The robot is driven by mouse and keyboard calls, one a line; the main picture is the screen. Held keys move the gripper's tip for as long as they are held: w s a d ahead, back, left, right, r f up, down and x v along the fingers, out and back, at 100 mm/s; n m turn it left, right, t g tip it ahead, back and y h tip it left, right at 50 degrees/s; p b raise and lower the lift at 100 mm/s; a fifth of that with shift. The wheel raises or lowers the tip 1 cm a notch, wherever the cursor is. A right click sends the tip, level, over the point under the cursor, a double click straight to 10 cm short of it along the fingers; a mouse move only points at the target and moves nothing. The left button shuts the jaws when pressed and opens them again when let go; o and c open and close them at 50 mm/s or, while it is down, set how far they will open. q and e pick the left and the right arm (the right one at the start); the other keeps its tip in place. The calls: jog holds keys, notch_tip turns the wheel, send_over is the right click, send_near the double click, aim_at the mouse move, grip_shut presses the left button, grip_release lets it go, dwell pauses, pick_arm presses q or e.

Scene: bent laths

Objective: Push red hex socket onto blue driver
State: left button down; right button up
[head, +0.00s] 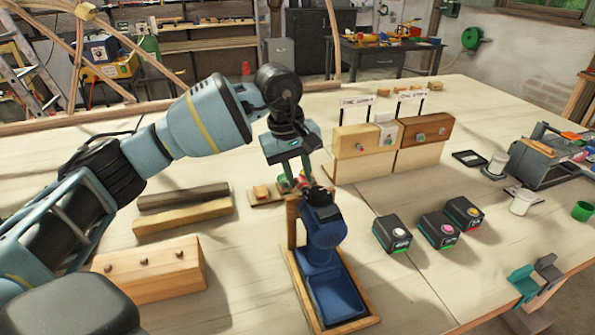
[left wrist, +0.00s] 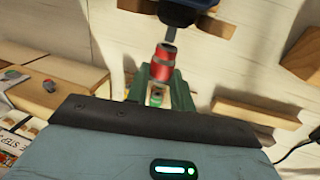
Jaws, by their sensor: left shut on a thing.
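The blue driver (head: 325,243) stands with its blue battery base in a wooden cradle (head: 367,323), its dark nose toward my left gripper. My left gripper (head: 303,180) is right beside that nose, fingers pointing down. The left wrist view shows its green fingers (left wrist: 160,80) shut on the red hex socket (left wrist: 162,66). The driver's grey shaft (left wrist: 169,36) and blue body (left wrist: 190,10) lie just beyond the socket, roughly in line with it. I cannot tell whether shaft and socket touch. My right gripper is not in view.
A small wooden rack (head: 262,194) with coloured pieces lies behind the gripper. Wooden blocks (head: 155,270) lie at left. Several black boxes with coloured buttons (head: 438,229) sit right of the driver. Wooden button panels (head: 362,150) stand behind. The front table between these is bare.

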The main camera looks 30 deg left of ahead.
pick_arm(q)
jog(key=shift+s+d, duration=0.25)
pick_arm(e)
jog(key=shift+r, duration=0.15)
pick_arm(q)
jog(key=shift+s+d, duration=0.3)
jog(key=shift+d, duration=0.05)
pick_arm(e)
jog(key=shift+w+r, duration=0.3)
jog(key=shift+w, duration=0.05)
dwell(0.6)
pick_arm(q)
jog(key=c, duration=1.1)
grip_release()
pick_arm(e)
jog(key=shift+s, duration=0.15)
pick_arm(q)
jog(key=shift+r+p, duration=0.1)
jog(key=shift+p, duration=0.2)
